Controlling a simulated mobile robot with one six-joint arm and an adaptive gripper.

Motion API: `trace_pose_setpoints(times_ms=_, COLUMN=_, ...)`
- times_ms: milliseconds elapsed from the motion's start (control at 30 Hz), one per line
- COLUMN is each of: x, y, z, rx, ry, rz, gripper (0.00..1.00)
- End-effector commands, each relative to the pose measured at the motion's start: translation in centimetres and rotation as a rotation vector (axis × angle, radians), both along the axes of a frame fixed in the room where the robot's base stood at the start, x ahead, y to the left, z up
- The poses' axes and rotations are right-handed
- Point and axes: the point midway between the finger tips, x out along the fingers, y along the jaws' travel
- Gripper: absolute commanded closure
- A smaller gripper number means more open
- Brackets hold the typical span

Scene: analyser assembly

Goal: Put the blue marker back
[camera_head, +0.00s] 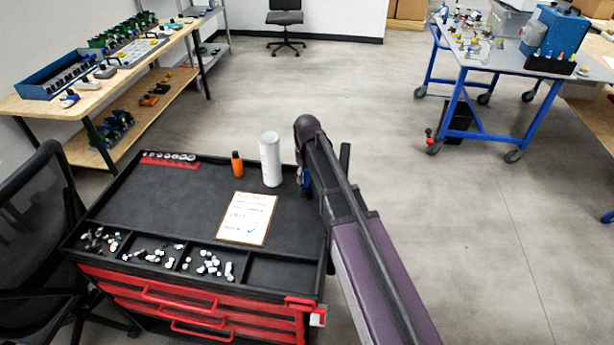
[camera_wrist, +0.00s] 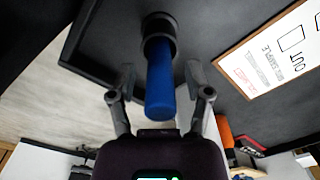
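The blue marker (camera_wrist: 160,80) is in the middle of the wrist view, with its far end inside the mouth of a round black holder (camera_wrist: 158,22). My gripper (camera_wrist: 160,82) is open, with one finger on each side of the marker and a visible gap on both sides. In the head view, a small blue piece of the marker (camera_head: 307,178) shows at the right edge of the black cart top (camera_head: 200,205), beside my arm. My arm hides most of the gripper and holder there. How deep the marker sits cannot be told.
A white cylinder (camera_head: 270,159) and an orange bottle (camera_head: 237,164) stand close left of my arm. A white sheet with an orange border (camera_head: 247,218) lies on the cart. Bins of small parts (camera_head: 207,264) line the front. Open floor lies right of the cart.

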Motion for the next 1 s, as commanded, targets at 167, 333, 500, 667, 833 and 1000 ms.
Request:
trace_pose_setpoints(times_ms=167, x=0.0, y=0.0, z=0.0, rx=0.0, ry=0.0, rz=0.0, gripper=0.35)
trace_pose_setpoints(times_ms=333, x=0.0, y=0.0, z=0.3, rx=0.0, ry=0.0, rz=0.001, gripper=0.35)
trace_pose_setpoints(times_ms=500, x=0.0, y=0.1, z=1.1, rx=0.0, ry=0.0, rz=0.001, gripper=0.35)
trace_pose_setpoints(times_ms=667, x=0.0, y=0.1, z=2.3, rx=0.0, ry=0.0, rz=0.001, gripper=0.35)
trace_pose_setpoints(times_ms=833, x=0.0, y=0.1, z=3.7, rx=0.0, ry=0.0, rz=0.001, gripper=0.35)
trace_pose_setpoints(times_ms=1000, x=0.0, y=0.1, z=5.1, rx=0.0, ry=0.0, rz=0.001, gripper=0.35)
